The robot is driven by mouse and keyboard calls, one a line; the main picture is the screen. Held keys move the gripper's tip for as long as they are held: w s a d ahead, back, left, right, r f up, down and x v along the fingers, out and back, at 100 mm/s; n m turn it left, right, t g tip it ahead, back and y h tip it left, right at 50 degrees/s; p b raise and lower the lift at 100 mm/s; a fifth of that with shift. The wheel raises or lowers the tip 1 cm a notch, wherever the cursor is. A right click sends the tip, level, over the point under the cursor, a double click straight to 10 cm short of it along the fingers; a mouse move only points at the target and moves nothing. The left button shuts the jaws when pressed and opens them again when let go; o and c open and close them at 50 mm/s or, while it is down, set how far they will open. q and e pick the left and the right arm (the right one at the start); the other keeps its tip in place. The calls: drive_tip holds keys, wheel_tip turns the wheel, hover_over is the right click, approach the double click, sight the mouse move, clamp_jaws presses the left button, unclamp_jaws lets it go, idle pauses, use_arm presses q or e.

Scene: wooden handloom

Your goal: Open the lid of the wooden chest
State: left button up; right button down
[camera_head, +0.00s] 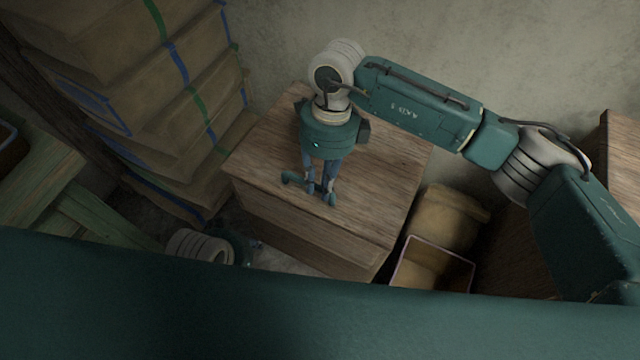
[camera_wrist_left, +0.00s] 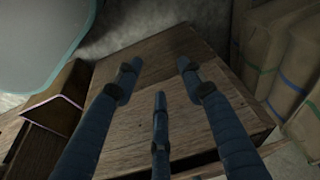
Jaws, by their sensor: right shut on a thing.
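The wooden chest (camera_head: 385,185) stands in the middle of the head view. Its lid (camera_head: 262,140) lies flat and looks closed. My left gripper (camera_head: 243,246) is low in front of the chest, mostly hidden behind my body. In the left wrist view its fingers (camera_wrist_left: 158,80) are spread and empty, facing a wooden panel of the chest (camera_wrist_left: 190,110).
Banded bundles (camera_head: 170,95) are stacked left of the chest. A pink-rimmed box (camera_head: 432,272) and a tan rounded container (camera_head: 447,215) stand close on its right. A green wooden frame (camera_head: 40,185) is at the far left. A plain wall (camera_head: 500,60) rises behind.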

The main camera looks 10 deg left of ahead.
use_arm(q)
wheel_tip(320, 180, down, 12)
drive_tip(key=s+p, duration=0.1)
drive_tip(key=p, duration=0.2)
drive_tip(key=shift+g, duration=0.4)
use_arm(e)
drive_tip(key=w+d+r, duration=0.1)
drive_tip(key=w+r, duration=0.2)
drive_tip(key=r, duration=0.3)
drive_tip(key=w+d+r, duration=0.1)
drive_tip(key=w+r, duration=0.2)
drive_tip(key=r, duration=0.4)
drive_tip(key=shift+w+d, duration=0.25)
drive_tip(key=shift+w, duration=0.15)
use_arm(q)
drive_tip(key=shift+r, duration=0.1)
use_arm(e)
drive_tip(key=c, duration=1.6)
unclamp_jaws()
drive_tip(key=shift+o, duration=0.2)
use_arm(q)
drive_tip(key=shift+d, duration=0.1)
use_arm(e)
drive_tip(key=v, duration=1.2)
drive_tip(key=shift+s+a, duration=0.1)
drive_tip(key=shift+s, duration=0.05)
